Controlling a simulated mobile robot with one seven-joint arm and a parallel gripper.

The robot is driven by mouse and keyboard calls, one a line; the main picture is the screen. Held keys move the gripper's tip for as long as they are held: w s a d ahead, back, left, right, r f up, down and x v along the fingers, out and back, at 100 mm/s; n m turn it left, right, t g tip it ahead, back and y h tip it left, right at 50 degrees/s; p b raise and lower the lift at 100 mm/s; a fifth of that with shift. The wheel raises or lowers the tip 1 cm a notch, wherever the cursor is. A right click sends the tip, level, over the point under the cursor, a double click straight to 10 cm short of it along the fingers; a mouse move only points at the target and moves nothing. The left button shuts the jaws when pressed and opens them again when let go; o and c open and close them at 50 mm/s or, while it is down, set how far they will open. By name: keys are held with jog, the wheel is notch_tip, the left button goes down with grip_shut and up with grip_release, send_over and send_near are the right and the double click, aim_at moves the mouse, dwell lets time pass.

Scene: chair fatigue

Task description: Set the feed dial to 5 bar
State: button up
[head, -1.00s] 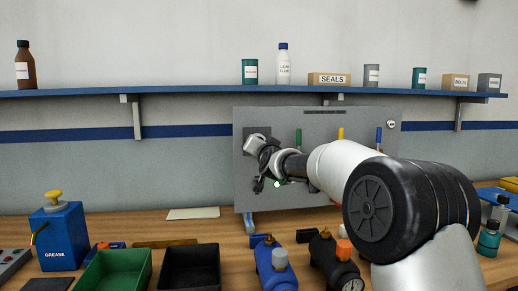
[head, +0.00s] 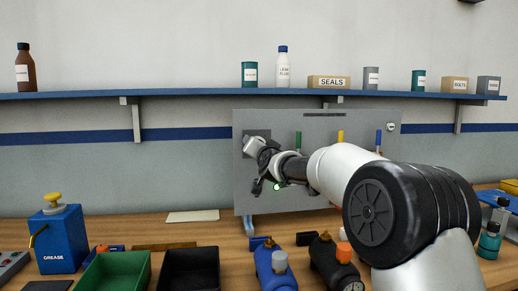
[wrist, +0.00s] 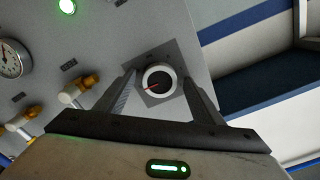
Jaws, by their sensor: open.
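The feed dial (wrist: 157,81) shows in the wrist view as a round dark knob with a red pointer and a light ring, on a dark square plate of the grey panel. The red pointer points to the left and slightly down; the scale marks are too small to read. My gripper (wrist: 158,80) is open, with one finger on each side of the dial; I cannot tell whether they touch it. In the head view my gripper (head: 262,186) is in front of the grey panel (head: 330,190) at its left side, and my arm hides the dial.
In the wrist view a pressure gauge (wrist: 10,60), a green lamp (wrist: 67,6) and brass-coloured fittings (wrist: 82,90) are left of the dial. Green, yellow and blue levers (head: 340,136) stand on the panel. A green bin (head: 118,272), a black bin (head: 190,270) and a blue regulator (head: 275,268) stand below.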

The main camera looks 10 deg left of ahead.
jog(key=b+v, duration=0.1)
jog(key=v, duration=1.6)
jog(key=shift+s, duration=0.2)
jog(key=shift+s+r, duration=0.1)
